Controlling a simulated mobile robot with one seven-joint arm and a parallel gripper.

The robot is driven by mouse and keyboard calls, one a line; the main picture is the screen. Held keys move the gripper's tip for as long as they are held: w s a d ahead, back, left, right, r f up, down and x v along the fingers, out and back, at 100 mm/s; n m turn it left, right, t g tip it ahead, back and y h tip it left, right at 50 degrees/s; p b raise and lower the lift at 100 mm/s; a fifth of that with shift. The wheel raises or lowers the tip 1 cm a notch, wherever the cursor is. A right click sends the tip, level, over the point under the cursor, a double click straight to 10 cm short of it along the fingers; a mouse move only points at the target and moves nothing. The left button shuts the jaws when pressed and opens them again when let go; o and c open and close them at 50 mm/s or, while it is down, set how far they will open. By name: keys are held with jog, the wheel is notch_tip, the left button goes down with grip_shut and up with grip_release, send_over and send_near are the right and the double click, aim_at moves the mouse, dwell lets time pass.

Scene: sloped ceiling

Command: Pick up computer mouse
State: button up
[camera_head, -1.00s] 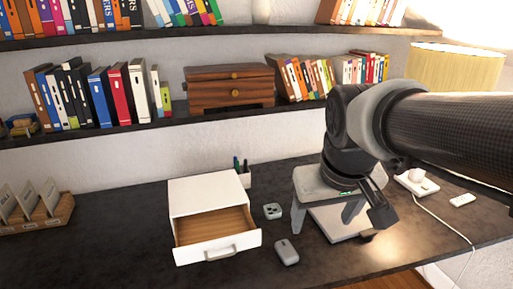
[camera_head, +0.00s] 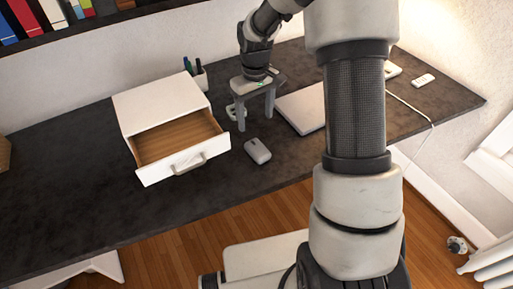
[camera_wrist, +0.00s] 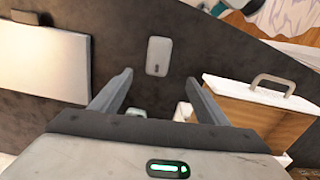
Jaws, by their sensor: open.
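The computer mouse (camera_head: 258,151) is light grey and lies on the dark desk, just right of the open drawer. It also shows in the wrist view (camera_wrist: 158,56), upper middle, beyond the fingertips. My gripper (camera_head: 254,120) is open with its fingers pointing down, behind the mouse as the head camera sees it. In the wrist view my gripper (camera_wrist: 158,80) has nothing between its two fingers. The mouse is apart from the fingers and fully visible in both views.
A white drawer box (camera_head: 160,102) stands left of the mouse with its drawer (camera_head: 186,164) pulled open. A pale flat device (camera_head: 303,108) lies to the right. A pen cup (camera_head: 200,77) and a small grey object (camera_head: 231,112), partly hidden, are close to my gripper. Desk in front is clear.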

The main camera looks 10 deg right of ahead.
aim_at(256, 146)
jog(key=f, duration=1.3)
jog(key=shift+w+d, duration=0.2)
jog(key=shift+r, duration=0.1)
jog(key=c, duration=1.2)
